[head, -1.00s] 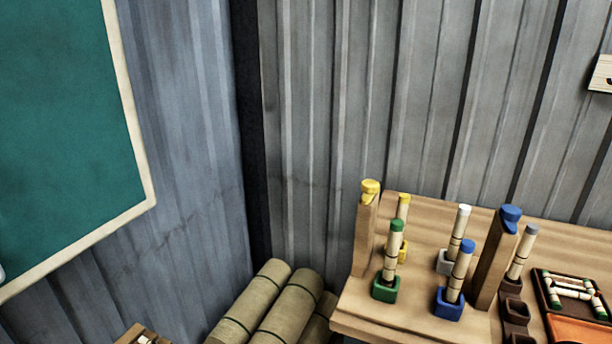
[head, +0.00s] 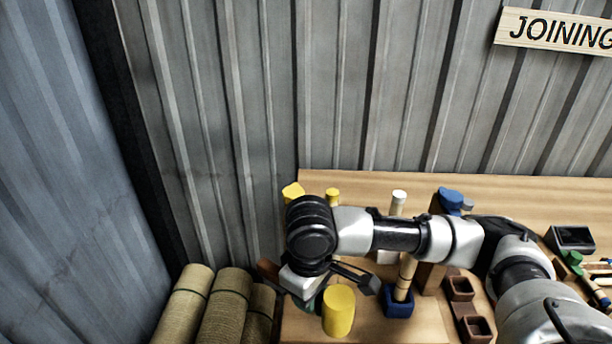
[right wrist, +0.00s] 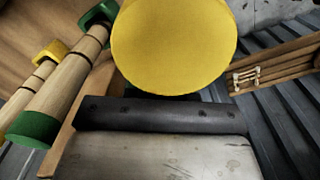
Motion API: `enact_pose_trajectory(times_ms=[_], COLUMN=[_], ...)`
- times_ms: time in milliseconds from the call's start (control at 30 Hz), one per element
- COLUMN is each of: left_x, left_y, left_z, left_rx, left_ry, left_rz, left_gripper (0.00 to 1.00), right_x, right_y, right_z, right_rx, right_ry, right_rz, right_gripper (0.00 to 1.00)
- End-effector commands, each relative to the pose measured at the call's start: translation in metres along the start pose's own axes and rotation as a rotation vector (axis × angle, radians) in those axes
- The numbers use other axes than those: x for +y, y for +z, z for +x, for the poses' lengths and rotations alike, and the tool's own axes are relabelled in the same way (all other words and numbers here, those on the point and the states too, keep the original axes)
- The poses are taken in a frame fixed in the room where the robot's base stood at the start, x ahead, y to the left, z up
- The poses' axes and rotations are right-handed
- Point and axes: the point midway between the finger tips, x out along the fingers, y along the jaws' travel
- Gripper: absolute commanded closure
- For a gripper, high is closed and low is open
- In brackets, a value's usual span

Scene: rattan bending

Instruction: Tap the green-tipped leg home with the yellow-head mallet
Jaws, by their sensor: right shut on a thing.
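The mallet's yellow head (head: 339,311) is at the lower middle of the head view, beside my right gripper (head: 352,280), which is shut on the mallet. The yellow head (right wrist: 174,45) fills the top of the right wrist view, above the dark gripper pad (right wrist: 160,115). The green-tipped leg (right wrist: 66,84) is left of the head there, its tip toward the lower left and its other end in a green socket. A gap shows between head and tip. In the head view my right arm mostly hides this leg. My left gripper is not in view.
A blue socket (head: 398,304) with a leg stands right of the mallet head. A yellow-topped post (head: 293,191), a white-tipped leg (head: 398,198) and a blue-topped post (head: 450,198) stand behind my arm. Rolled mats (head: 222,306) are at lower left.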

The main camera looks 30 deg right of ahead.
Motion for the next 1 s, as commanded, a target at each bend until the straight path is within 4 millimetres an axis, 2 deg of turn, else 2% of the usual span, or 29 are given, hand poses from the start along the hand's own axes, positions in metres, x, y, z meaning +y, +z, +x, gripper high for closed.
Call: enact_pose_trajectory(times_ms=[33,300,400,500,733,867,1000], left_x=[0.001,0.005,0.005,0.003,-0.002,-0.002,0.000], left_y=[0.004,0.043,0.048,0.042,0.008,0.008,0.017], left_z=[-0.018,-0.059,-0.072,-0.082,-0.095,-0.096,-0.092], left_rx=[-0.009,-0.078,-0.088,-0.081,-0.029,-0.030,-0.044], left_ry=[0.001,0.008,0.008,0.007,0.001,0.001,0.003], left_rz=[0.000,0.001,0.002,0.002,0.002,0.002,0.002], left_gripper=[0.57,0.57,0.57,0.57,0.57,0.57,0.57], right_x=[0.005,0.025,0.031,0.036,0.044,0.046,0.046], right_y=[-0.004,-0.018,-0.022,-0.025,-0.030,-0.031,-0.031], right_z=[-0.024,-0.092,-0.115,-0.135,-0.166,-0.171,-0.168], right_rx=[0.002,0.000,0.001,0.002,0.007,0.009,0.009], right_ry=[0.003,0.005,0.004,0.001,-0.002,-0.003,-0.004], right_rz=[-0.099,-0.656,-0.838,-1.005,-1.279,-1.348,-1.364], right_gripper=[1.00,1.00,1.00,1.00,1.00,1.00,1.00])
